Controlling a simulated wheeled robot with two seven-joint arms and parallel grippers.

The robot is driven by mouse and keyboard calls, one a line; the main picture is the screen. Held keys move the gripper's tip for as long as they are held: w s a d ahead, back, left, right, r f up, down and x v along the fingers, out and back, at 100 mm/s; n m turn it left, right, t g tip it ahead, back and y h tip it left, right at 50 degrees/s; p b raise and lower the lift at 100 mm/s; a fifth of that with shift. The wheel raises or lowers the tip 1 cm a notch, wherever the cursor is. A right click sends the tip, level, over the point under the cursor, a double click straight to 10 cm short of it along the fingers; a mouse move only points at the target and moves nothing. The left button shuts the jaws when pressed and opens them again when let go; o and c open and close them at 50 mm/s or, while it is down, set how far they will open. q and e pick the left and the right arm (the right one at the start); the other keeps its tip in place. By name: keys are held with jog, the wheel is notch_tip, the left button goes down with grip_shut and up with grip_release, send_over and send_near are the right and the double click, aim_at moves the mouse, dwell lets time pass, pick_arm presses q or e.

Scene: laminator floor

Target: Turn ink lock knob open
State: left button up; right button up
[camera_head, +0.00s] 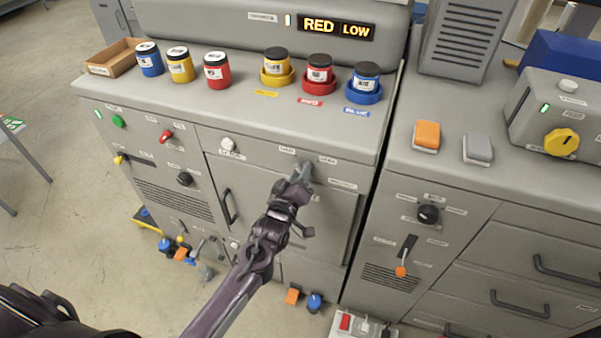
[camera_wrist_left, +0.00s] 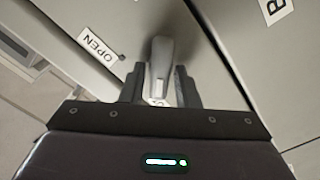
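The ink lock knob is a light grey lever on the front of the grey cabinet (camera_head: 255,150), below the counter edge. In the left wrist view the grey knob (camera_wrist_left: 162,58) stands between the two dark fingers, with an OPEN label (camera_wrist_left: 97,44) to its left. My left gripper (camera_head: 303,172) reaches up to the cabinet front and covers most of the knob in the head view. In the left wrist view the left gripper's fingers (camera_wrist_left: 160,88) lie close against both sides of the knob and look shut on it. My right gripper is not in view.
Ink jars stand on the counter, some in coloured rings, such as the red jar (camera_head: 217,72) and the blue jar (camera_head: 365,82). A white button (camera_head: 227,144) and a black knob (camera_head: 185,179) sit left of my gripper.

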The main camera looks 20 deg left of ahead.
pick_arm(q)
jog(key=c, duration=0.6)
jog(key=shift+o, duration=0.2)
jog(key=shift+m, duration=0.4)
jog(key=shift+d+m+p, duration=0.15)
jog(key=shift+m+p, duration=0.15)
jog(key=shift+m, duration=2.55)
jog(key=shift+d+m+p, duration=0.2)
jog(key=shift+m+p, duration=0.15)
jog(key=shift+m, duration=2.45)
jog(key=shift+d+m+p, duration=0.15)
jog(key=shift+m+p, duration=0.15)
jog(key=shift+m, duration=2.55)
jog(key=o, duration=1)
